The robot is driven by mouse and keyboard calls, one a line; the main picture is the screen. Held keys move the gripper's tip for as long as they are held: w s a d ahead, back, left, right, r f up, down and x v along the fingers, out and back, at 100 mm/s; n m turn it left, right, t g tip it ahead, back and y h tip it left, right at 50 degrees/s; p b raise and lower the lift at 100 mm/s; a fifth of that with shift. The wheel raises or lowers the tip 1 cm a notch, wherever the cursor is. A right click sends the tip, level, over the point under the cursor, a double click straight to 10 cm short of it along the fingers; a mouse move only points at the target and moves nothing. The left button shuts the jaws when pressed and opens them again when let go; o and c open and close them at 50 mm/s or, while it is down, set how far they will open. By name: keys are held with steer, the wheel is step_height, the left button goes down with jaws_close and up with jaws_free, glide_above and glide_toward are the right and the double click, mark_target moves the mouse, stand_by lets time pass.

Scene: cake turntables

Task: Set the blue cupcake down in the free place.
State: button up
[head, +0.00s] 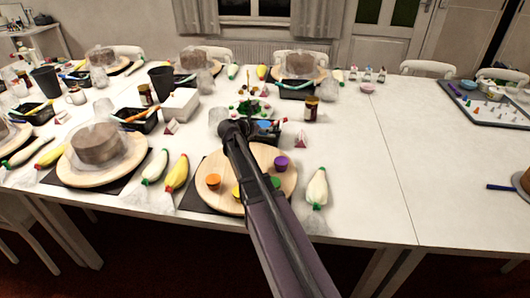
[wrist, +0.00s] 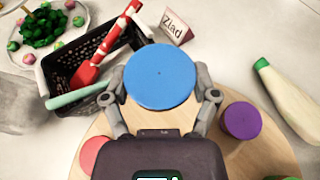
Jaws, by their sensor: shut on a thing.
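My gripper (wrist: 163,92) is shut on the blue cupcake (wrist: 160,76), with one finger on each side, and its round blue top faces the wrist camera. It is held near the far edge of the round wooden turntable (head: 247,165); its height cannot be told. On the turntable a purple cupcake (head: 281,163) stands at the right, also in the wrist view (wrist: 242,121). A red cupcake (wrist: 93,155) is at the left in the wrist view. The head view shows an orange cupcake (head: 213,181) at the left. Yellow and green ones are partly hidden by my arm. Bare wood shows between red and purple.
A black basket (wrist: 95,62) with a red spatula (wrist: 100,50) stands just beyond the turntable. A name card (wrist: 172,27) reads "Ziad". A white piping bag (head: 317,188) lies at the right. The table (head: 370,160) farther right is clear.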

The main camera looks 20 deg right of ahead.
steer(key=b, duration=0.6)
glide_above(264, 153)
steer(key=shift+a+f, duration=0.1)
steer(key=shift+f, duration=3.1)
steer(key=shift+f, duration=0.1)
steer(key=shift+f+b, duration=1.75)
steer(key=shift+b, duration=0.25)
steer(key=shift+f, duration=0.2)
steer(key=o, duration=1)
steer(key=shift+r, duration=0.15)
steer(key=shift+r, duration=0.15)
steer(key=p+v, duration=0.4)
steer(key=v, duration=0.8)
steer(key=shift+p, duration=0.35)
